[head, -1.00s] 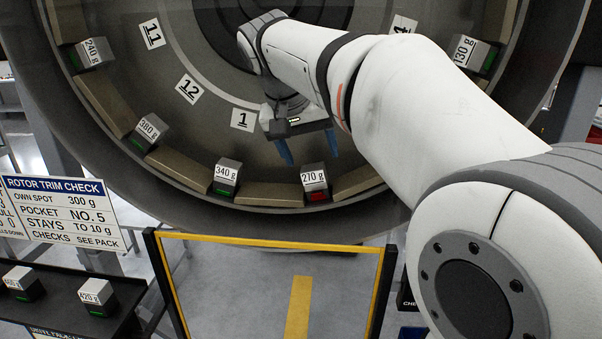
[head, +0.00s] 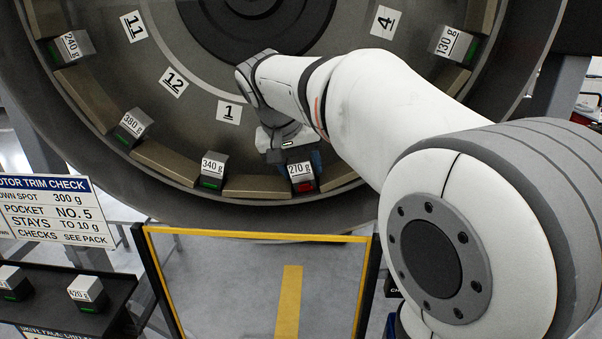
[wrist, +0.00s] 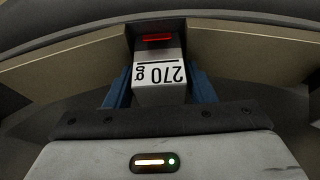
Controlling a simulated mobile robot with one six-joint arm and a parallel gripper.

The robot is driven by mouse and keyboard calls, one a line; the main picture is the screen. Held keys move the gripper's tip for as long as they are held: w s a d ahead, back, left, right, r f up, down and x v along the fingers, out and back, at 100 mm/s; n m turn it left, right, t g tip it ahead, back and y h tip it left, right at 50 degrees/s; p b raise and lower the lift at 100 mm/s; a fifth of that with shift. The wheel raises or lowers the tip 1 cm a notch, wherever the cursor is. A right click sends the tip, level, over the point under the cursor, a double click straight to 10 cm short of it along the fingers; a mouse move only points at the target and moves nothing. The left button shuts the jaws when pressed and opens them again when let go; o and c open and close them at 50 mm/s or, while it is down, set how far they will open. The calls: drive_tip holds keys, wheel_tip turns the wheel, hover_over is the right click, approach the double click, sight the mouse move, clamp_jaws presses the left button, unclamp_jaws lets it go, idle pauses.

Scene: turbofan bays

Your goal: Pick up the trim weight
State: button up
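The trim weight marked 270 g (head: 302,175) is a grey block with a white label and a red light, seated in a pocket at the lower rim of the rotor. My gripper (head: 296,157) is right at it, with the blue fingers partly hidden behind the weight in the head view. In the wrist view the 270 g weight (wrist: 160,80) sits between my two blue fingers (wrist: 160,88), one on each side. The fingers look spread around the block; I cannot tell whether they touch it.
Other weights with green lights sit along the rim: 340 g (head: 213,170), 380 g (head: 132,128) and 240 g (head: 72,47). The 130 g weight (head: 455,45) is at upper right. A yellow-edged frame (head: 260,236) stands below. A dark shelf (head: 60,310) holds more weights at lower left.

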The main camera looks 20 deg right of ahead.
sight(303, 155)
drive_tip(key=c, duration=0.8)
drive_tip(key=shift+r, duration=0.15)
drive_tip(key=shift+r, duration=0.5)
wheel_tip(303, 155, up, 2)
drive_tip(key=shift+r, duration=0.1)
drive_tip(key=s+a+b, duration=0.1)
drive_tip(key=s+a, duration=0.2)
drive_tip(key=a, duration=0.1)
drive_tip(key=s+a+b, duration=0.1)
drive_tip(key=s+a, duration=0.3)
drive_tip(key=a, duration=0.1)
drive_tip(key=s+a+b, duration=0.1)
drive_tip(key=s+a, duration=0.3)
drive_tip(key=a, duration=0.1)
drive_tip(key=shift+s+b, duration=0.25)
drive_tip(key=shift+b, duration=0.15)
